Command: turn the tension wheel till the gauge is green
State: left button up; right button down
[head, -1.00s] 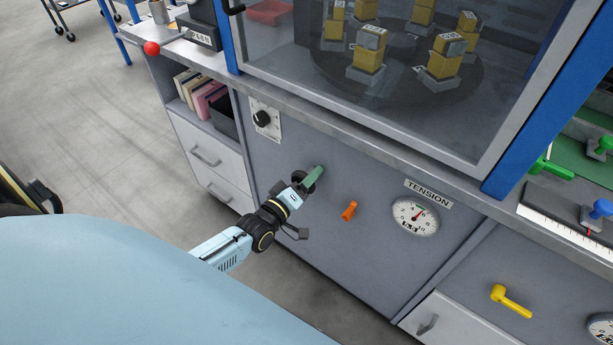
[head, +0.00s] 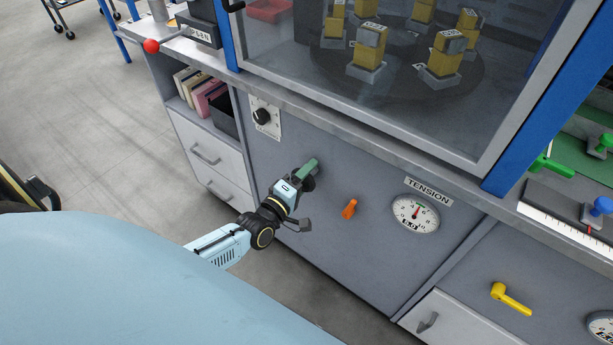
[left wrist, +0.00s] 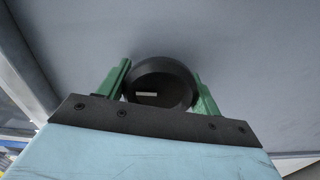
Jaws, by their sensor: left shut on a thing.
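The tension wheel is a small black round knob (left wrist: 160,84) on the grey cabinet front. In the left wrist view it sits between the two green fingers of my left gripper (left wrist: 160,92), which is shut on it. In the head view the left gripper (head: 309,170) covers much of the wheel (head: 309,184). The round white tension gauge (head: 416,214) is to the right, below the label TENSION (head: 429,191). Its needle points almost straight up, at a small green band; the digits are too small to read surely. My right gripper is not in view.
An orange lever (head: 350,209) sticks out between the wheel and the gauge. A black dial (head: 262,117) is up to the left. A worktop edge (head: 340,125) and a glass-fronted case (head: 400,100) are above. A yellow handle (head: 511,299) is at lower right.

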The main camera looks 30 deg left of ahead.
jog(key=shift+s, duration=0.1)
pick_arm(q)
jog(key=o, duration=1)
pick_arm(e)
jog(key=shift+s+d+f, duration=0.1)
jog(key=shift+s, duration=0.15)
pick_arm(q)
jog(key=shift+s, duration=0.2)
jog(key=s, duration=0.4)
jog(key=s+p, duration=0.1)
jog(key=s, duration=0.3)
jog(key=s+a+p, duration=0.1)
jog(key=s, duration=0.4)
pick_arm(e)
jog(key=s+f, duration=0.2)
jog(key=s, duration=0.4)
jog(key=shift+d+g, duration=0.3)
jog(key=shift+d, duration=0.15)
